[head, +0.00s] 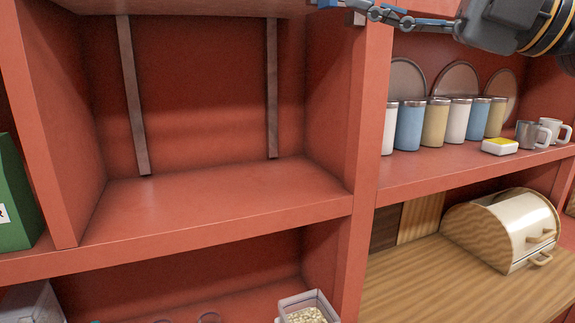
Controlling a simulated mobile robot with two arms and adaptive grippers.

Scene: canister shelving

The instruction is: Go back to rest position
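My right gripper (352,10) is at the top edge of the head view, with its arm coming in from the top right. Its blue and grey finger links are in front of the upper end of the red shelf divider. Part of it is cut off by the frame, and I cannot tell whether its fingers are open or shut. I see nothing held in the visible part. My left gripper is not in view. The red shelf compartment (225,190) on the left is empty.
A row of several canisters (409,127) stands on the right shelf, with plates behind. A butter dish (500,146) and mugs (530,135) are beside them. Below are a bread box (515,225) and a small clear container (306,305). A green box (14,200) is far left.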

